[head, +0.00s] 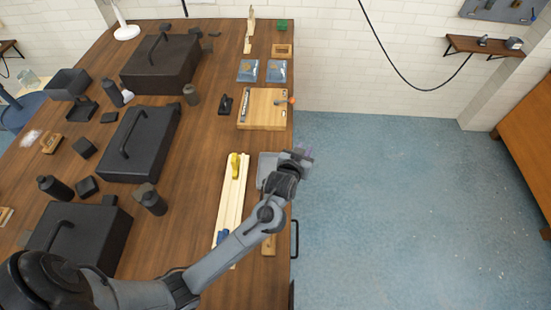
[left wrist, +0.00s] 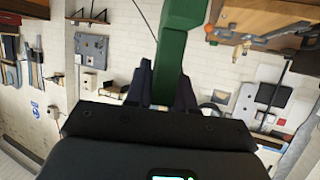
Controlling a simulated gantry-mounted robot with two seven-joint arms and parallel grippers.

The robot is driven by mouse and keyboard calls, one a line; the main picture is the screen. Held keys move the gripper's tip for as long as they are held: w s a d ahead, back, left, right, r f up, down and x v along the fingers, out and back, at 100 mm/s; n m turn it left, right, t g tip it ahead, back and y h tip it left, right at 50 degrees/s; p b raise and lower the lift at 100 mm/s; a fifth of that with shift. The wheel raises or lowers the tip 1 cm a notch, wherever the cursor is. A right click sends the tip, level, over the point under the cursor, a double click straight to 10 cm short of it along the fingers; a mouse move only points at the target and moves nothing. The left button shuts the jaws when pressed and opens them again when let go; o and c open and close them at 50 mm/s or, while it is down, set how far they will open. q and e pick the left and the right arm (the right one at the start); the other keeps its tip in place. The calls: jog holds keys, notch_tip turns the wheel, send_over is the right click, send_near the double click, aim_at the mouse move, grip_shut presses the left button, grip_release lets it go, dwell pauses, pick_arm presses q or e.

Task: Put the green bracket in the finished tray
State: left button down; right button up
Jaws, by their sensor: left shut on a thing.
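My left gripper (head: 300,158) is over the right edge of the wooden table, its arm coming in from the lower left. In the left wrist view my left gripper (left wrist: 165,82) is shut on the green bracket (left wrist: 180,42), which sticks out beyond the fingers toward the top of the picture. In the head view I cannot make out the bracket at the gripper. A grey tray (head: 265,166) lies on the table partly hidden behind the gripper and wrist; I cannot tell whether it is the finished tray. My right gripper is not in view.
A pale wooden rail piece with a yellow part (head: 235,166) lies left of the gripper. Black cases (head: 139,143) fill the left side. The floor at right is clear.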

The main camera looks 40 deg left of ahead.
pick_arm(q)
jog(key=shift+w+d+r, duration=0.15)
jog(key=shift+w, duration=0.2)
jog(key=shift+s+a+f, duration=0.45)
jog(key=shift+a+f, duration=1.25)
jog(key=shift+f, duration=0.05)
jog(key=shift+s+a+f, duration=0.5)
jog(key=shift+a+f, duration=1.25)
jog(key=shift+s+a+f, duration=0.45)
jog(key=shift+a+f, duration=1.25)
jog(key=shift+f, duration=0.05)
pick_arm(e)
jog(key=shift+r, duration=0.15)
pick_arm(q)
jog(key=shift+f, duration=0.1)
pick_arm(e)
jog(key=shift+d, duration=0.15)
pick_arm(q)
jog(key=shift+f, duration=0.1)
jog(key=c, duration=1)
grip_release()
jog(key=shift+o, duration=0.2)
